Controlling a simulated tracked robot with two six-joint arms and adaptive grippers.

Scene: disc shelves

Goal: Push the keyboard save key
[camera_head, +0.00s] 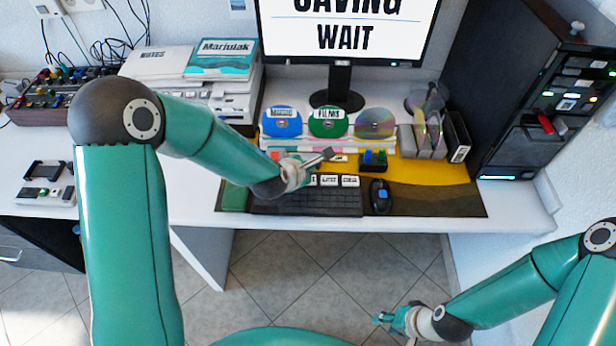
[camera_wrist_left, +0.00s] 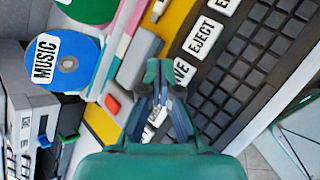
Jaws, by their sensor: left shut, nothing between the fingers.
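The black keyboard (camera_head: 305,203) lies on the desk in front of the monitor, with large white labelled keys along its back edge. In the left wrist view, a white key reading "VE" (camera_wrist_left: 181,72) is partly covered by my gripper; it appears to be the save key. The "EJECT" key (camera_wrist_left: 203,37) is beside it. My left gripper (camera_head: 322,157) is shut and empty over the keyboard's back left part. It also shows in the wrist view (camera_wrist_left: 160,92), and contact with a key cannot be told. My right gripper (camera_head: 388,319) hangs low above the floor, its finger gap unclear.
The monitor (camera_head: 345,25) reads "SAVING WAIT". A mouse (camera_head: 380,197) lies right of the keyboard. Labelled discs (camera_head: 328,122) stand behind it. A black tower (camera_head: 535,85) stands at right, and a printer (camera_head: 235,95) at left. The floor in front is clear.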

